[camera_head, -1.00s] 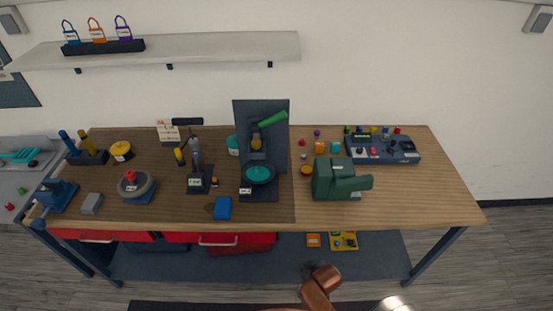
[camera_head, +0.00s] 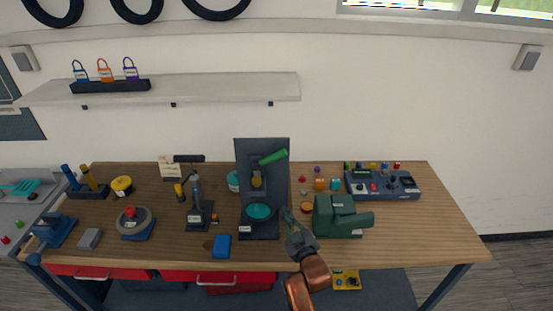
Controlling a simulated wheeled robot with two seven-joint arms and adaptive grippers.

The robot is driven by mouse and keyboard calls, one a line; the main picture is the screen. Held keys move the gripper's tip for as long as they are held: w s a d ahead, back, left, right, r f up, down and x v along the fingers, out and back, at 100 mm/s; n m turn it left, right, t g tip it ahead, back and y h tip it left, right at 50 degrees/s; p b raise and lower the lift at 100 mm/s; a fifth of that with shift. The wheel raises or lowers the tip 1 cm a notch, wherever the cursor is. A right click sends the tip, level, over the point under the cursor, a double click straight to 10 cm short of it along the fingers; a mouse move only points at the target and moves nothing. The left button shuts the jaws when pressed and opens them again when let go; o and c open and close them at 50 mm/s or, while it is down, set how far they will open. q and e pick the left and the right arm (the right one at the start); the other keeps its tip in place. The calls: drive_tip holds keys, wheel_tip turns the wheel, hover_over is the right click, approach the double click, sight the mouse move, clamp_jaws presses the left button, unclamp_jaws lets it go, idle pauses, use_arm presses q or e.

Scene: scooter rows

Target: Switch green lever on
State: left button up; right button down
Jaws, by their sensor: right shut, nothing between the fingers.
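The green lever (camera_head: 273,157) is a bright green handle on the dark upright stand (camera_head: 262,185) near the middle of the bench. It points to the right and slightly up from its pivot. A teal round dish (camera_head: 259,212) sits on the stand's base below it. My right gripper (camera_head: 287,213) reaches up from the bottom of the view, to the right of the dish and left of the dark green machine. It is shut and empty, below and slightly right of the lever, apart from it. My left gripper is not in view.
A dark green machine (camera_head: 340,217) stands close right of my right gripper. A control box (camera_head: 383,185) with knobs is farther right. A black-handled press (camera_head: 197,205) and a blue block (camera_head: 222,246) are left of the stand. The bench's right end is clear.

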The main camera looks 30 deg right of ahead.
drive_tip(key=w+r+t+h, duration=0.1)
drive_tip(key=w+r+t, duration=0.1)
drive_tip(key=r, duration=0.5)
drive_tip(key=w+r+t+h, duration=0.1)
drive_tip(key=w+r+t, duration=0.1)
drive_tip(key=r, duration=0.5)
drive_tip(key=shift+a+r+n+t, duration=0.4)
drive_tip(key=shift+a+t, duration=0.05)
drive_tip(key=shift+t, duration=0.25)
wheel_tip(320, 180, up, 5)
drive_tip(key=p, duration=0.2)
hover_over(273, 158)
drive_tip(key=s+a, duration=0.2)
drive_tip(key=shift+d+f, duration=0.35)
drive_tip(key=shift+f, duration=0.35)
drive_tip(key=shift+d+f, duration=0.35)
drive_tip(key=shift+f, duration=0.3)
drive_tip(key=shift+d+f, duration=0.35)
drive_tip(key=shift+f, duration=0.35)
drive_tip(key=shift+s+d+f, duration=0.1)
drive_tip(key=shift+d, duration=0.05)
